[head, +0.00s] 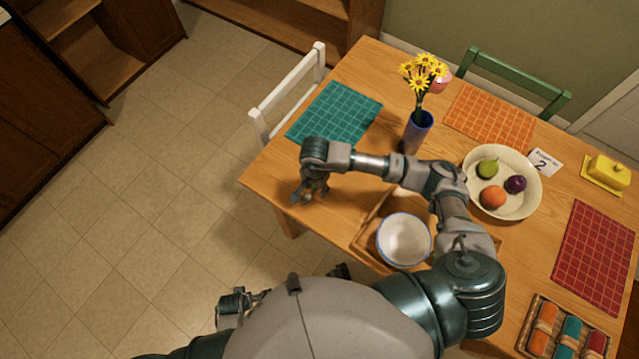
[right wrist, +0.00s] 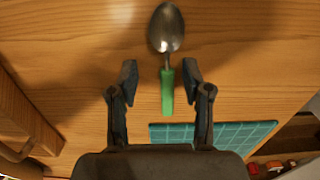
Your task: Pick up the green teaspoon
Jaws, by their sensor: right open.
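The green teaspoon (right wrist: 167,92) lies on the wooden table in the right wrist view, with a metal bowl at the top and a green handle pointing toward my palm. My right gripper (right wrist: 160,73) is open, its two fingers on either side of the handle with a gap on each side. I cannot tell how far above the table the fingertips are. In the head view my right gripper (head: 311,192) is over the table's left edge area, and I cannot make out the teaspoon there. My left gripper (head: 236,304) shows partly at the lower left, its jaws unclear.
A teal placemat (head: 335,112) lies beyond my right gripper. A wooden tray (head: 368,237) with a white bowl (head: 404,240) is to its right. A blue vase (head: 417,132) of yellow flowers and a fruit bowl (head: 530,196) stand farther right. A white chair (head: 290,88) stands behind.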

